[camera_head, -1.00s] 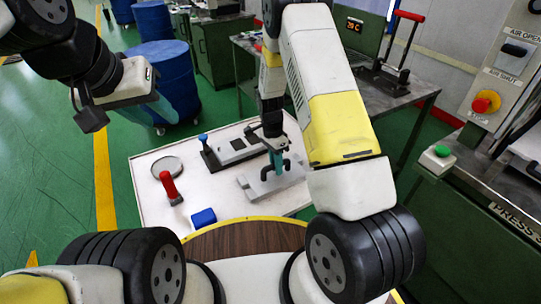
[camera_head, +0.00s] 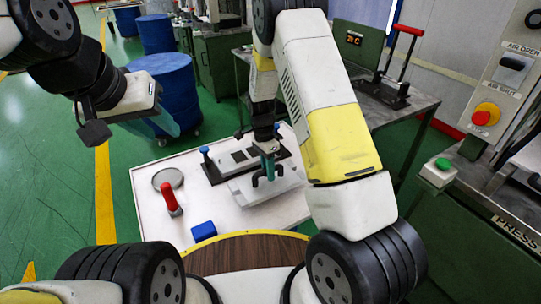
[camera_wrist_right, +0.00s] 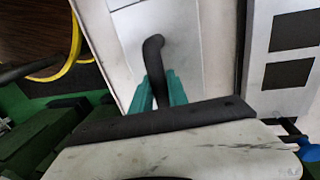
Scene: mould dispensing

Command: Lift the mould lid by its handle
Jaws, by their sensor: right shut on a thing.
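The mould lid (camera_head: 240,190) is a pale grey plate with a black handle (camera_head: 270,176), over the front right part of the white table. The lid (camera_wrist_right: 195,45) and bent black handle (camera_wrist_right: 153,55) also show in the right wrist view. My right gripper (camera_head: 267,164) has its teal fingers shut on the handle from above; they show in the wrist view (camera_wrist_right: 156,92). Whether the lid is clear of the table I cannot tell. My left gripper (camera_head: 168,120) hangs away from the table at the upper left; its jaw opening does not show clearly.
On the white table (camera_head: 145,205) are a black mould base (camera_head: 218,172) behind the lid, a red-handled tool (camera_head: 169,198), a round grey dish (camera_head: 160,175) and a blue block (camera_head: 204,231). A blue drum (camera_head: 175,80) stands behind. A press panel (camera_head: 505,75) is at right.

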